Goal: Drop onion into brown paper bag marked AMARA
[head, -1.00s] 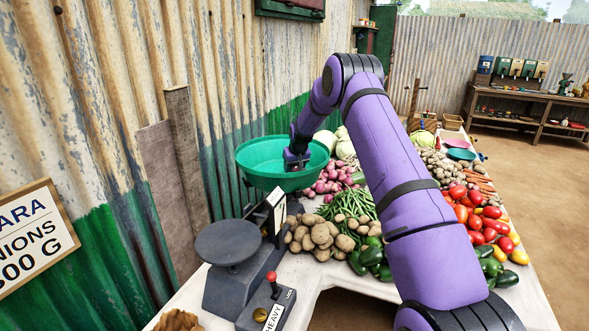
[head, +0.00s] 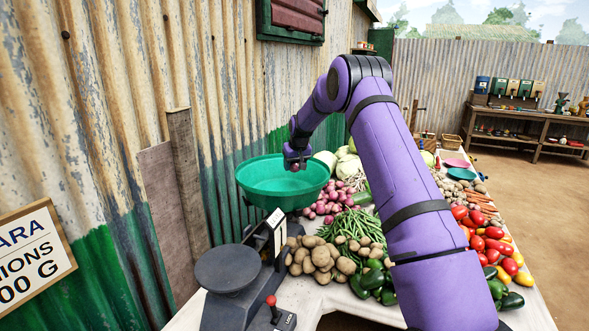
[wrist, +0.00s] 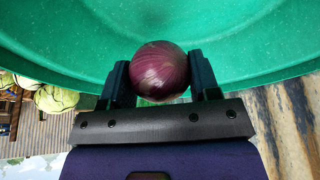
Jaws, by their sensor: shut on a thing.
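A purple-red onion (wrist: 159,71) sits between the two fingers of my gripper (wrist: 160,82) in the wrist view. My gripper also shows in the head view (head: 296,162), shut on the onion and held above the green scale bowl (head: 252,197). The bowl's green inside (wrist: 60,40) fills much of the wrist view. In the head view the onion is small and mostly hidden by the fingers. A brown paper bag is not clearly visible in the current views. A framed sign (head: 35,256) at the left shows part of a name ending in "ARA".
The scale with a dark pan (head: 228,266) stands nearest, with a red-knobbed lever box (head: 272,310) beside it. Potatoes (head: 318,258), green beans, peppers and tomatoes (head: 485,240) cover the table. Corrugated wall (head: 90,130) borders the left. My arm crosses the middle of the head view.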

